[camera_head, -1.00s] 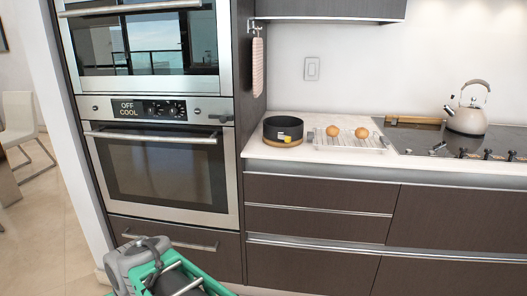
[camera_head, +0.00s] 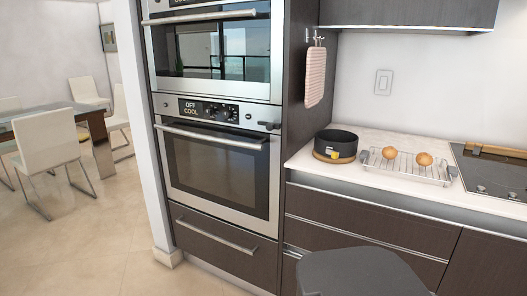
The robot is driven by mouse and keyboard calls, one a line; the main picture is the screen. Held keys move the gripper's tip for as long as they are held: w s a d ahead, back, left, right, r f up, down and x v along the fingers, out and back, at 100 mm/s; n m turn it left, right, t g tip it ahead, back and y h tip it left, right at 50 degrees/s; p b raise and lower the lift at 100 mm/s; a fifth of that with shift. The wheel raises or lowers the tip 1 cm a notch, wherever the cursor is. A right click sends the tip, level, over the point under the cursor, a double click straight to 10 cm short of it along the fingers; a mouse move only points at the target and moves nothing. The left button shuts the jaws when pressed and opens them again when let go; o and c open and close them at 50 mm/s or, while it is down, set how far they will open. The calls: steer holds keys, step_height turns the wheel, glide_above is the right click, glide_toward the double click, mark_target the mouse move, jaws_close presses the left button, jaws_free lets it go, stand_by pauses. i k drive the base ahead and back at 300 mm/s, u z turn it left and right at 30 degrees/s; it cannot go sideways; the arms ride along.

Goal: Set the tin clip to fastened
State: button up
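The tin (camera_head: 336,144) is a round black pan-like tin on the counter, just right of the oven column. It stands on a light wooden round board (camera_head: 334,158). A small yellow piece, likely the clip (camera_head: 335,155), shows on its front side. It is too small to tell whether it is fastened. My gripper's fingers are not in view. A dark grey rounded part of my own body shows at the bottom right of the middle, well below and in front of the counter.
Two round brown items (camera_head: 407,156) sit on a wire rack (camera_head: 432,173) right of the tin. A cooktop (camera_head: 492,172) lies farther right. The oven (camera_head: 217,172) is closed, its display reading OFF COOL. Open floor (camera_head: 95,225) and dining chairs (camera_head: 47,147) are at left.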

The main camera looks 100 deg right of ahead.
mark_target(334, 155)
steer(key=u, duration=0.2)
steer(key=k, duration=1.15)
steer(key=z, duration=1.2)
